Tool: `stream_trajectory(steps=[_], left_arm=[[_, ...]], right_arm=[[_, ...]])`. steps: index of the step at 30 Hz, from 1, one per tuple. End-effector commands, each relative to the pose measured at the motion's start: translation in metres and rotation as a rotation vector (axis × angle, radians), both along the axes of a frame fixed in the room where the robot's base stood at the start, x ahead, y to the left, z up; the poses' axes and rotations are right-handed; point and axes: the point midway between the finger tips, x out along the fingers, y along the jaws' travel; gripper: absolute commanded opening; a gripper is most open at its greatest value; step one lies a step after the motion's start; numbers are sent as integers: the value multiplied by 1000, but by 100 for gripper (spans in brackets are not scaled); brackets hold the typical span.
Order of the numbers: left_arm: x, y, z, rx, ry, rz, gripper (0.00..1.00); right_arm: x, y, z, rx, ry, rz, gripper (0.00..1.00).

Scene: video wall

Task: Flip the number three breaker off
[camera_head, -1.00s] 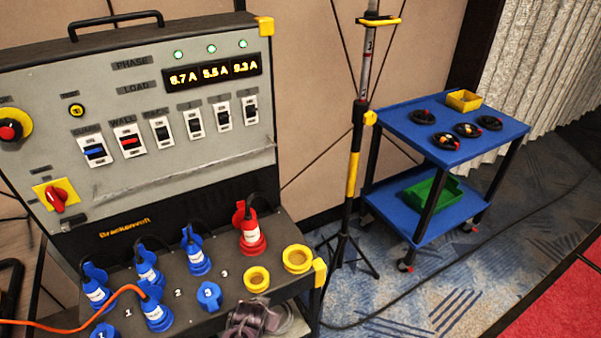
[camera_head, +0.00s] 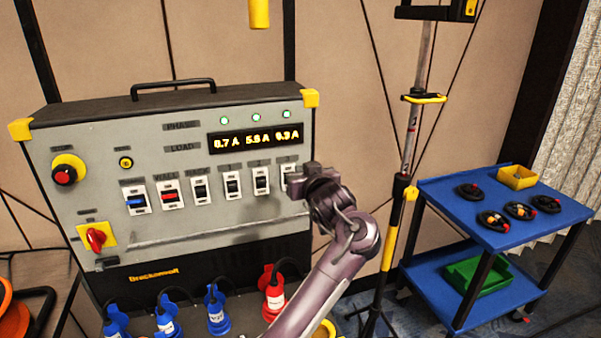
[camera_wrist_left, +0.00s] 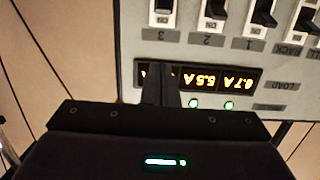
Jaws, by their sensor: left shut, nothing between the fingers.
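The number three breaker (camera_head: 289,180) is the rightmost switch in the row on the grey panel. My left gripper (camera_head: 303,183) is in front of its right part and partly hides it. In the left wrist view, which shows the panel upside down, the black lever of breaker three (camera_wrist_left: 162,5) is cut by the top edge. My left fingers (camera_wrist_left: 160,85) are shut and empty there, over the left part of the load display (camera_wrist_left: 205,78). I cannot tell whether they touch the panel. My right gripper is not in view.
The breaker two switch (camera_head: 261,180) stands close to the left of breaker three. Blue and red plugs (camera_head: 272,290) stick up below the panel. A stand (camera_head: 408,150) and a blue cart (camera_head: 500,230) are to the right.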

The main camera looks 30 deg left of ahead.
Motion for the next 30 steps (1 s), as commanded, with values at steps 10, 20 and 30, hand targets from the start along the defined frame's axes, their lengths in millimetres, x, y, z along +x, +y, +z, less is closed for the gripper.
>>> stream_trajectory(steps=[10,20,30], left_arm=[[-1,1,5,-3,-8,11,0],[19,26,2,1,-5,14,0],[64,80,-8,-1,-4,13,0]], right_arm=[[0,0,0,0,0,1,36],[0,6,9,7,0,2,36],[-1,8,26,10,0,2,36]])
